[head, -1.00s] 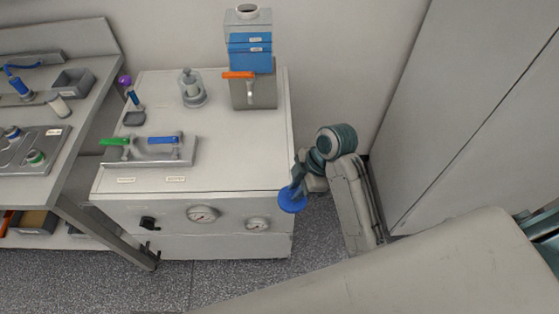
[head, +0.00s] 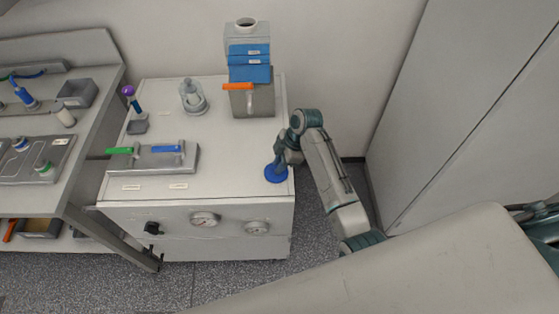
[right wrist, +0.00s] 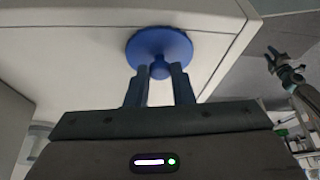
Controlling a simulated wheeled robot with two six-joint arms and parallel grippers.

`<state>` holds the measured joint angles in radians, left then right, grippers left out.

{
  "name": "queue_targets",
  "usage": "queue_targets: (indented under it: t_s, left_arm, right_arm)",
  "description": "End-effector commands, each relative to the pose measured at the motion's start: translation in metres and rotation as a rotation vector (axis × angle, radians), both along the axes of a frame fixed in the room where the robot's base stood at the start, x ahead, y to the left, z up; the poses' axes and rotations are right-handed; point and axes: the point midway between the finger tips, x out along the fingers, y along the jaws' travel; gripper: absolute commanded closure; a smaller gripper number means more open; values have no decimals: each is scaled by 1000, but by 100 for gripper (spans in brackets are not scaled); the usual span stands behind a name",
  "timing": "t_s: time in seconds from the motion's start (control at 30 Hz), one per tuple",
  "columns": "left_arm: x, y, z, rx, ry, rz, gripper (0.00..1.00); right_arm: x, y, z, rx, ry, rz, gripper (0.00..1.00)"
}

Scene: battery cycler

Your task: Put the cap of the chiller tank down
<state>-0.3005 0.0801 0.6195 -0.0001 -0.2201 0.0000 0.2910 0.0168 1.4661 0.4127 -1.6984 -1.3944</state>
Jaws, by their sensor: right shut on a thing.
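The blue disc-shaped cap (head: 277,174) is at the front right corner of the white cabinet top. My right gripper (head: 281,160) is shut on its small knob. The right wrist view also shows the cap (right wrist: 160,45), with the knob between the two fingers (right wrist: 160,78). The cap is very close to the surface; I cannot tell if it touches. The chiller tank (head: 248,38), clear with blue lower parts, stands at the back right of the cabinet with its round neck uncovered. Another gripper (right wrist: 279,64), probably my left, is small in the right wrist view; its jaw state is unclear.
The white cabinet top (head: 222,148) is clear around its middle and front right. A tray with green and blue levers (head: 158,158) lies at the front left. A glass vessel (head: 191,96) stands at the back. An orange lever (head: 238,86) sticks out below the tank.

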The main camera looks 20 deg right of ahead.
Motion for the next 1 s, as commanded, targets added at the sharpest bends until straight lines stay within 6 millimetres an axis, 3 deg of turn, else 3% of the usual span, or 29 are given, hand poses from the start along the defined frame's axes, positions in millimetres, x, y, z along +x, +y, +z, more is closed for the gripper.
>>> queue_targets:
  t_s: [0.3, 0.33, 0.43, 0.77, 1.0]
  left_arm:
    - [0, 0, 0, 0, 0, 0, 64]
    - [0, 0, 0, 0, 0, 0, 64]
    - [0, 0, 0, 0, 0, 0, 64]
    - [0, 0, -1, 0, -1, 0, 64]
    - [1, 0, -15, 0, -1, 0, 64]
  right_arm:
    - [0, 0, -4, 1, -1, 0, 100]
    - [0, 0, -3, 1, -1, 0, 75]
    - [0, 0, -3, 1, -1, 0, 57]
    - [0, -1, -1, 0, -2, -1, 57]
    - [-1, -16, 31, -1, -6, 0, 57]
